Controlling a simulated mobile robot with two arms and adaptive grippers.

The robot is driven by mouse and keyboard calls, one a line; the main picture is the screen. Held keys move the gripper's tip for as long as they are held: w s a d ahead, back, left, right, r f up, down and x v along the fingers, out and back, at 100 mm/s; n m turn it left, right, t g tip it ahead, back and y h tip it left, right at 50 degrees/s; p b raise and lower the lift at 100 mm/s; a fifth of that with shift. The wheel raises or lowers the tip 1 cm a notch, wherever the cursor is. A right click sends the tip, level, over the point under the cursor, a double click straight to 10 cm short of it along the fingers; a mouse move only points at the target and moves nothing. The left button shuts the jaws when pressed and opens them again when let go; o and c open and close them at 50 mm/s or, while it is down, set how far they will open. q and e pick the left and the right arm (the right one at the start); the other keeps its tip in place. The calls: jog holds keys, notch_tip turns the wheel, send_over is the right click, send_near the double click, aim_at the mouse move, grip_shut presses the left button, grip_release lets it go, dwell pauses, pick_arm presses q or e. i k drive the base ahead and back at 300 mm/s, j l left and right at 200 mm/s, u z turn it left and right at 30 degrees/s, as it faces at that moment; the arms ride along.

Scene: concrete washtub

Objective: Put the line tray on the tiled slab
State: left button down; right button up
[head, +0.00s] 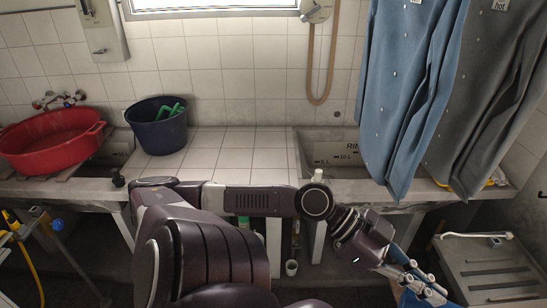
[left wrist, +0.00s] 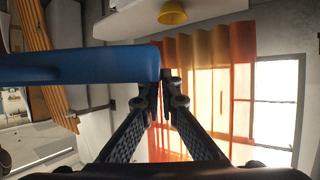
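The line tray, a blue flat thing, shows at the lower right edge of the head view (head: 408,300), mostly cut off and partly hidden by my left gripper (head: 424,283). In the left wrist view the blue tray (left wrist: 80,67) reaches in from the left to the fingertips of my left gripper (left wrist: 163,88), which are closed in on its end. The tray is held in the air, in front of the counter and to its right. The tiled slab (head: 235,150) is the pale tiled top between the two tubs. My right gripper is not in view.
A dark blue bucket (head: 157,130) with something green in it stands on the slab's left part. A red basin (head: 52,140) is further left. Blue (head: 408,90) and grey (head: 497,100) clothes hang over the right tub (head: 335,150). The slab's middle and right are clear.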

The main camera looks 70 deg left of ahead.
aim_at(221, 179)
jog(key=j+u, duration=0.1)
jog(key=u, duration=0.4)
jog(key=j+u, duration=0.1)
jog(key=u, duration=0.4)
jog(key=i+j+u, duration=0.1)
jog(key=u, duration=0.4)
jog(key=i+j+u, duration=0.4)
jog(key=i+j, duration=0.15)
jog(key=i+j+u, duration=0.45)
jog(key=i, duration=0.2)
